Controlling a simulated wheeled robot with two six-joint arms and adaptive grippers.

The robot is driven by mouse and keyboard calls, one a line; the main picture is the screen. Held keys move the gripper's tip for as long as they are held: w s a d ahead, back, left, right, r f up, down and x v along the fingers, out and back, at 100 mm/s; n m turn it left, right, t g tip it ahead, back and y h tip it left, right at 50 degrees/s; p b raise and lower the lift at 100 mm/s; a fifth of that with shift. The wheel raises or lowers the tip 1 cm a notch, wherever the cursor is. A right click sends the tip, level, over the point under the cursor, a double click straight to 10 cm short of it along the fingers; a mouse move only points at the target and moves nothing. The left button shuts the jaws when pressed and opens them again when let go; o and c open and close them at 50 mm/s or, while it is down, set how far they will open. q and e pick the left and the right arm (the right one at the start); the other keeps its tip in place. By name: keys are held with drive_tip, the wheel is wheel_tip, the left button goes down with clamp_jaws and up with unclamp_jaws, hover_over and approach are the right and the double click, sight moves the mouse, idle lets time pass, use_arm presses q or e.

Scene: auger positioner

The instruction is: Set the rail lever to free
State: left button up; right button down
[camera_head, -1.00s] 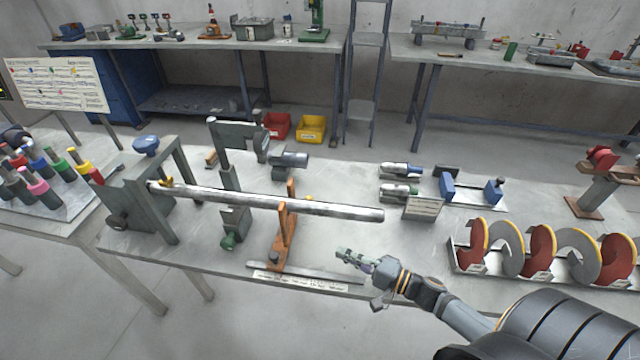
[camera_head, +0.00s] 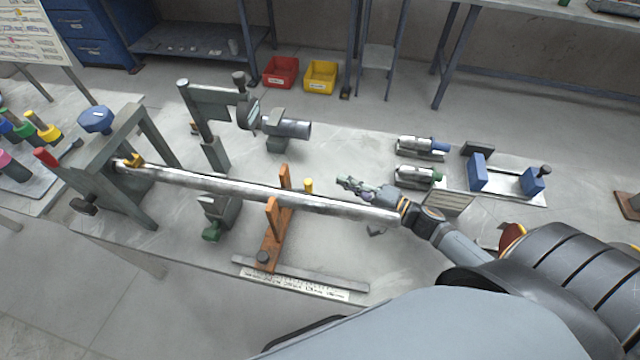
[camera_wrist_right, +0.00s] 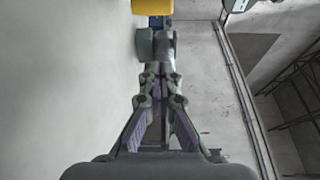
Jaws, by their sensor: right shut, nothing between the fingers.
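My right gripper (camera_head: 345,183) is shut and empty, on the far side of the long steel bar (camera_head: 235,187), near its right end. In the right wrist view its fingers (camera_wrist_right: 159,75) meet with nothing between them. The bar runs from the green-grey stand (camera_head: 112,180) on the left over the orange rest (camera_head: 274,235). The rest has a dark knob (camera_head: 263,257) at its foot. A yellow-topped pin (camera_head: 308,186) stands just behind the bar, left of my gripper. I cannot tell which part is the rail lever. My left gripper is out of view.
A flat rail with a marked scale (camera_head: 300,281) lies along the table's front edge. Behind the bar stand a grey clamp frame (camera_head: 212,100) and a grey cylinder (camera_head: 293,129). Two small cylinders (camera_head: 420,146) and a blue-ended fixture (camera_head: 505,180) lie to the right.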

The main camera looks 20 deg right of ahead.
drive_tip(key=shift+w+a+f+b, duration=0.3)
drive_tip(key=shift+w+f+b, duration=0.1)
drive_tip(key=shift+w+b, duration=0.1)
drive_tip(key=shift+w+a+f+b, duration=0.25)
drive_tip(key=shift+w+f+b, duration=0.1)
drive_tip(key=shift+w+b, duration=0.1)
drive_tip(key=shift+w+a+r, duration=0.3)
drive_tip(key=shift+w+a, duration=0.1)
drive_tip(key=shift+w, duration=0.2)
drive_tip(key=shift+w+a+r, duration=0.25)
drive_tip(key=shift+w+a, duration=0.1)
drive_tip(key=shift+w, duration=0.25)
drive_tip(key=shift+w+a+r+p, duration=0.2)
drive_tip(key=shift+w+a+p, duration=0.3)
drive_tip(key=shift+p, duration=0.05)
drive_tip(key=shift+w+a+r+p, duration=0.15)
drive_tip(key=shift+w+a+p, duration=0.3)
drive_tip(key=shift+p, duration=0.1)
drive_tip(key=shift+s+a+f+p, duration=0.1)
drive_tip(key=shift+s+a+p, duration=0.25)
drive_tip(key=shift+s, duration=0.25)
drive_tip(key=shift+s+a+f+p, duration=0.1)
drive_tip(key=shift+s+a+p, duration=0.1)
drive_tip(key=shift+s+a, duration=0.25)
drive_tip(key=shift+s+r, duration=0.1)
drive_tip(key=shift+s, duration=0.3)
drive_tip(key=shift+s+a, duration=0.2)
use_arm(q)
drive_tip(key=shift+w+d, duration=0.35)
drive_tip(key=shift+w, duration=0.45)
